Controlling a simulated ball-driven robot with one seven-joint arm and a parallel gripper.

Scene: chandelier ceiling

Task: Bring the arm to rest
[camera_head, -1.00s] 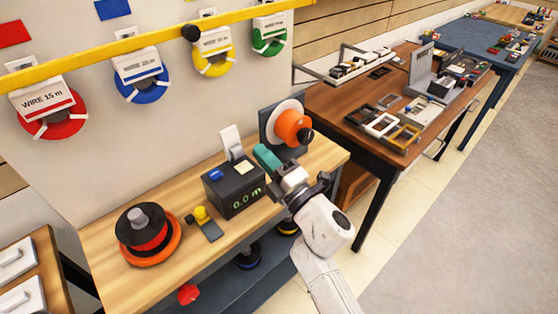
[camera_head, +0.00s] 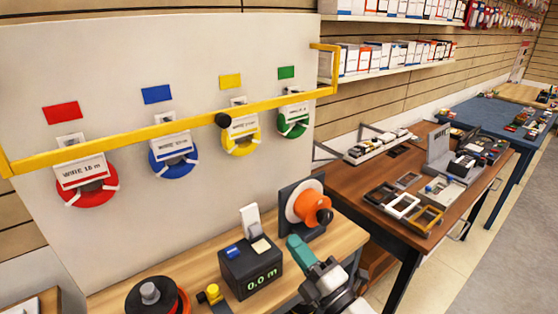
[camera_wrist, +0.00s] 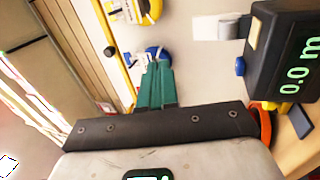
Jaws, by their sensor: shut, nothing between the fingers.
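My arm reaches in from the bottom of the head view. My gripper (camera_head: 293,242) has teal fingers and is shut and empty, beside the right side of the black meter box (camera_head: 250,267) and below the orange-hubbed reel (camera_head: 310,207). In the wrist view the teal fingers (camera_wrist: 157,72) lie together, pointing up the picture, with nothing between them. The black meter box (camera_wrist: 287,50) is at the right there, reading 0.0 m.
A wooden bench (camera_head: 205,268) holds a spool with an orange flange (camera_head: 157,297) and a yellow-knobbed part (camera_head: 212,292). Wire coils hang on a white panel (camera_head: 120,75) behind a yellow bar (camera_head: 130,136). A brown table (camera_head: 385,222) stands right, with open floor beyond.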

